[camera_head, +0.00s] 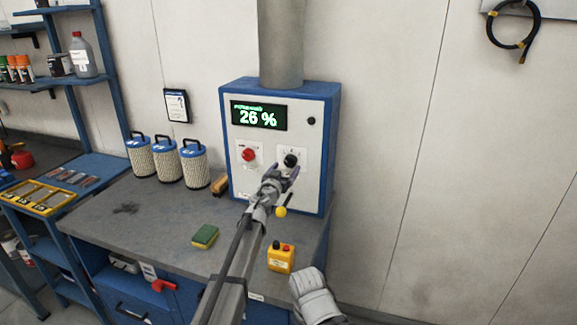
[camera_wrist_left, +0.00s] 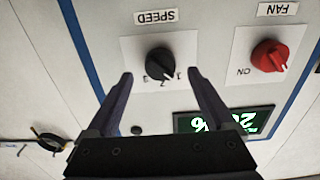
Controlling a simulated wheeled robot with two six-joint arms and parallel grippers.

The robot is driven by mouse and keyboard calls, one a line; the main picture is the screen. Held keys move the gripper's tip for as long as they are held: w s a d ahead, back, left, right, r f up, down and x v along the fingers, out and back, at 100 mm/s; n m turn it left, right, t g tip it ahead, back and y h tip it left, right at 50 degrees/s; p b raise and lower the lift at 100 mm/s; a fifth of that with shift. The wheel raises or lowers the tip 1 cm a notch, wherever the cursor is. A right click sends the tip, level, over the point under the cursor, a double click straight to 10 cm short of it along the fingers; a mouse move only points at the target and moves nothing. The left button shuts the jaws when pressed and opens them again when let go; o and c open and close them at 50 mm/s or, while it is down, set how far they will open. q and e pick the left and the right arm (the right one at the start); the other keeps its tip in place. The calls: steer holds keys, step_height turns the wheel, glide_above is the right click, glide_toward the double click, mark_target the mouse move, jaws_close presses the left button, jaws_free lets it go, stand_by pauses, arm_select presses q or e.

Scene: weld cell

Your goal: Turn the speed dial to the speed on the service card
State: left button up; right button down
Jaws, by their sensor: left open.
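The black speed dial (camera_head: 291,160) sits on the white front of a blue-edged control box (camera_head: 228,165). In the left wrist view, which is upside down, the dial (camera_wrist_left: 158,61) has a SPEED label and small numbers; its white mark points lower right in the picture, seemingly between 2 and 1. My left gripper (camera_head: 286,172) is open in front of the dial. Its fingertips (camera_wrist_left: 159,73) appear on either side of the dial, with gaps; contact is not visible. A small framed card (camera_head: 177,105) hangs on the wall; its writing is unreadable.
A red FAN knob (camera_head: 249,154) is beside the dial, below a display (camera_head: 259,115) reading 26 %. Filter canisters (camera_head: 167,161), a green-yellow sponge (camera_head: 205,236) and a yellow button box (camera_head: 281,258) stand on the grey bench (camera_head: 130,225).

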mark_target(289, 164)
arm_select(q)
steer(key=x, duration=0.3)
steer(key=shift+w+d, duration=0.1)
steer(key=shift+w, duration=0.15)
steer(key=shift+s, duration=0.1)
steer(key=c, duration=1.4)
